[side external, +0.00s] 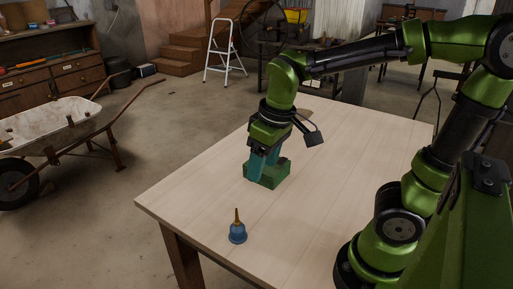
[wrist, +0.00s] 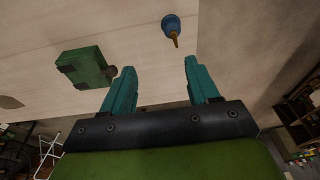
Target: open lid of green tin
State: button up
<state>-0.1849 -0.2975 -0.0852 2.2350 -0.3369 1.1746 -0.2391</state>
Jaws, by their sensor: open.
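The green tin (side external: 268,178) is a small box on the light wooden table, and its lid looks shut. In the wrist view the tin (wrist: 85,67) lies to the left of my gripper, with dark fittings on its left side and a dark knob (wrist: 112,71) on its right side. My gripper (side external: 263,168) points down by the tin, and its fingers partly hide the tin in the side view. In the wrist view my gripper (wrist: 159,66) is open with nothing between its teal fingers. The left finger is near the knob; I cannot tell whether they touch.
A blue bell-shaped thing with a tan tip (side external: 238,233) stands near the front table edge; the wrist view shows it too (wrist: 171,26). A flat brown thing (wrist: 10,102) lies on the table beyond the tin. Much of the table (side external: 345,165) is clear.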

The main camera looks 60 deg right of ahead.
jog(key=w+a+f+n+g+h, duration=0.1)
jog(key=w+f+n+h, duration=0.3)
jog(key=f+h, duration=0.2)
jog(key=w+a+f+n+g+h, duration=0.1)
jog(key=w+f+n+h, duration=0.3)
jog(key=w+f+h, duration=0.1)
jog(key=w+a+f+n+g+h, duration=0.1)
jog(key=w+a+f+n+h, duration=0.1)
jog(key=w+f+n+h, duration=0.2)
notch_tip(320, 180, down, 3)
jog(key=shift+w+r+n+g+h, duration=0.15)
jog(key=shift+n+g+h, duration=0.25)
jog(key=shift+h, duration=0.9)
jog(key=shift+w+a+f+n+t+h, duration=0.1)
jog(key=shift+a+f+n+t+h, duration=0.3)
jog(key=d, duration=1.6)
jog(key=shift+s+d, duration=0.3)
jog(key=shift+d, duration=0.1)
jog(key=shift+c, duration=0.4)
grip_shut()
